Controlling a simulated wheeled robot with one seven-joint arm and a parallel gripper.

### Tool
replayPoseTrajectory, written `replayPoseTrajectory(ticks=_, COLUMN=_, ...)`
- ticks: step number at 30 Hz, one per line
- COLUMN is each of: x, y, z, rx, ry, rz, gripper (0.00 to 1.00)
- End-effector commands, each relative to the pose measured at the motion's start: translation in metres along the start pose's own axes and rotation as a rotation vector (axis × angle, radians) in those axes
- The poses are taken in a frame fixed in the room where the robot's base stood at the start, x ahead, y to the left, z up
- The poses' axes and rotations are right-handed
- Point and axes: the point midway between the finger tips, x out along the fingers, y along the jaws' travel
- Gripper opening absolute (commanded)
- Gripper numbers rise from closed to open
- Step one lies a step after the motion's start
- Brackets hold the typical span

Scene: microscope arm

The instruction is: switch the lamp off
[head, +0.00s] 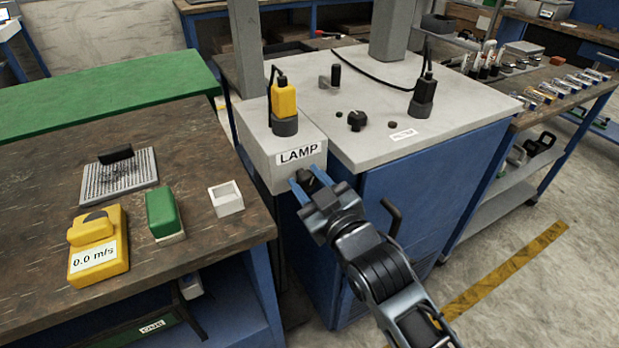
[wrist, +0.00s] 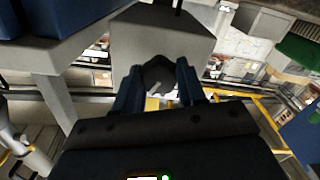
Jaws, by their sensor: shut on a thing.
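The lamp box (head: 262,152) is a light grey block with a "LAMP" label (head: 299,153), fixed beside the grey-topped blue cabinet. A black knob (head: 308,180) is on its front face below the label. My gripper (head: 312,187) is at that face with its blue fingers on either side of the knob, shut on it. In the wrist view the dark knob (wrist: 157,78) sits between the two fingers, with a pale pointer mark slanting on it. The fingers hide part of the knob in the head view. A yellow plug (head: 284,98) stands in a socket on top of the box.
The cabinet top (head: 370,75) carries another black knob (head: 356,120) and a black plug (head: 423,95). The wooden bench (head: 40,170) at left holds a yellow meter (head: 98,245), a green block (head: 163,212) and a white tray. A black handle (head: 391,215) stands out close to my arm.

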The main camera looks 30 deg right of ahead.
Motion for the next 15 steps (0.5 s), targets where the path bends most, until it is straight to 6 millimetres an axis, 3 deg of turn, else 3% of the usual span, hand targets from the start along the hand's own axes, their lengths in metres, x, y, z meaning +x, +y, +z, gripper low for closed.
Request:
replayPoseTrajectory(ticks=1, x=0.0007, y=0.002, z=-0.0065, rx=-0.041, ry=0.009, rz=0.003, gripper=0.1)
replayPoseTrajectory(ticks=15, x=0.0008, y=-0.0004, z=-0.0061, rx=-0.368, ry=0.01, rz=0.003, gripper=0.1)
